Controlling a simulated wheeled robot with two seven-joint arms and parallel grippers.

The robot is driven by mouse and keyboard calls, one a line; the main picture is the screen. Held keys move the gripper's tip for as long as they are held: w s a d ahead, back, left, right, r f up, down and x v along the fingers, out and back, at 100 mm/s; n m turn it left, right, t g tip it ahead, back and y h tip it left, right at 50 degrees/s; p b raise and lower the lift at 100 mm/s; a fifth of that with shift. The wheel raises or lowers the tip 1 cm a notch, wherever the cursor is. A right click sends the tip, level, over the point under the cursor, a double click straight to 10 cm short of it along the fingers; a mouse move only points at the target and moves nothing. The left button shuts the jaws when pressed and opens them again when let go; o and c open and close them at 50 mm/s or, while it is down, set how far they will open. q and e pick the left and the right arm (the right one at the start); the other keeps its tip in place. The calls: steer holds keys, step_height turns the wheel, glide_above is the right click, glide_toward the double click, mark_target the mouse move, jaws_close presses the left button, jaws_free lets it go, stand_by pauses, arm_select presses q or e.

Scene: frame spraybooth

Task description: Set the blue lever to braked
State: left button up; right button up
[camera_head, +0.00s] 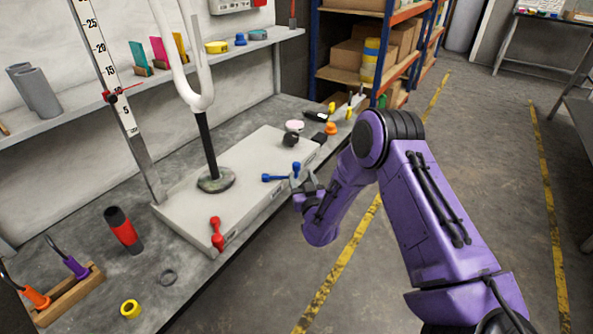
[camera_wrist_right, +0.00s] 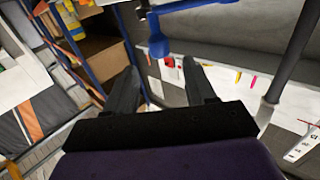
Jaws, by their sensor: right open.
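The blue lever (camera_head: 275,178) sits at the right front edge of the pale grey fixture base (camera_head: 190,214), its bar lying roughly sideways. My right gripper (camera_head: 304,181) is right beside its right end in the head view. The lever also shows in the right wrist view (camera_wrist_right: 158,45), just beyond the open, empty fingertips and roughly between them; I cannot tell whether they touch it. A red lever (camera_head: 217,234) stands at the front of the same base. I see no readable braked marking. My left gripper is not in view.
A black post with a white forked tube (camera_head: 198,90) rises from the base, beside an upright scale (camera_head: 105,75). A red and black cylinder (camera_head: 123,230), yellow ring (camera_head: 130,308) and wooden tool holder (camera_head: 75,298) are on the bench. The floor at right is open.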

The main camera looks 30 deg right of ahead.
mark_target(297, 168)
steer(key=x, duration=0.7)
steer(key=shift+w+d+f, duration=0.15)
steer(key=shift+w, duration=0.2)
jaws_close()
